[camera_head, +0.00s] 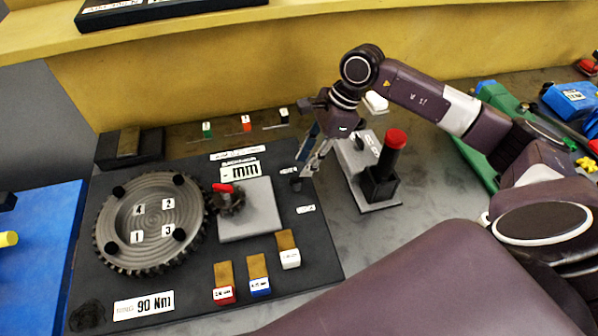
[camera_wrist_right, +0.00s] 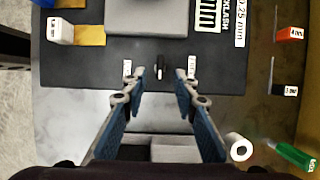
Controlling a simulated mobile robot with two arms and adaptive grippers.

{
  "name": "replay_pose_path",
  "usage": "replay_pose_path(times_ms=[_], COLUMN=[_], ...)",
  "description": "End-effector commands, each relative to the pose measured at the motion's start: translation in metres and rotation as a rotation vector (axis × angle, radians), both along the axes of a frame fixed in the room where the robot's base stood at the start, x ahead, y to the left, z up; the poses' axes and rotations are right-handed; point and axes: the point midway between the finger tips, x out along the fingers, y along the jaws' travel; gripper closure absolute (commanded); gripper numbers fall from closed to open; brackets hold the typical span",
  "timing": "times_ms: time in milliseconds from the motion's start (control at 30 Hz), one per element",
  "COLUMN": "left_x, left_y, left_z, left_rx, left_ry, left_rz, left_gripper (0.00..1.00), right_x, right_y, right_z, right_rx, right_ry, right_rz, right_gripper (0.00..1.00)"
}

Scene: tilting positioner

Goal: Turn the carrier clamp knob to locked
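The carrier clamp knob appears to be the small dark knob (camera_wrist_right: 160,68) with a pale mark, near the edge of the black base plate. It lies between two small white labels, too small to read. In the head view the knob (camera_head: 296,184) shows just below my right gripper's tips. My right gripper (camera_head: 308,168) points down over that edge. In the wrist view its two fingers (camera_wrist_right: 157,92) are apart, with the knob ahead between the tips. Nothing is held, and I cannot tell any contact. My left gripper is not in view.
The black plate (camera_head: 195,273) carries a toothed gear wheel (camera_head: 150,223), a small pinion with a red handle (camera_head: 222,188), a grey block (camera_head: 250,210) and colour-tagged gauges. A red-capped post (camera_head: 390,155) on a grey stand is close right of my gripper. A blue tray (camera_head: 45,255) is left.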

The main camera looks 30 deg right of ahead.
Motion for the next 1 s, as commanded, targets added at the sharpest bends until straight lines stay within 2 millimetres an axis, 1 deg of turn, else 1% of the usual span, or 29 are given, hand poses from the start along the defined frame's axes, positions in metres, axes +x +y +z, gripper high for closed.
replay_pose_path(times_ms=[33,200,300,433,667,900,933,1000], left_x=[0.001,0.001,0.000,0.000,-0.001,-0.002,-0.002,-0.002], left_y=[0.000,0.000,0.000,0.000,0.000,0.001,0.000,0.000], left_z=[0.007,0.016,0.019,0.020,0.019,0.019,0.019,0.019], left_rx=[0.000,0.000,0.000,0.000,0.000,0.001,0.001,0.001], left_ry=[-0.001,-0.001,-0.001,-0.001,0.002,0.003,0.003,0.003], left_rz=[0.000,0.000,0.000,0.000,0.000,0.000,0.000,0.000], left_gripper=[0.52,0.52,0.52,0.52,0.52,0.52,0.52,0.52], right_x=[0.000,0.003,0.004,0.005,0.005,0.005,0.005,0.005], right_y=[0.005,0.014,0.017,0.020,0.020,0.020,0.020,0.020], right_z=[-0.006,-0.030,-0.040,-0.047,-0.048,-0.048,-0.048,-0.048], right_rx=[0.002,0.002,0.002,0.001,0.000,0.000,0.000,0.000], right_ry=[0.005,0.002,0.002,0.000,0.000,0.000,0.000,0.000], right_rz=[0.001,0.001,0.001,0.001,0.001,0.001,0.001,0.001], right_gripper=[0.73,0.73,0.73,0.73,0.73,0.98,1.00,1.00])
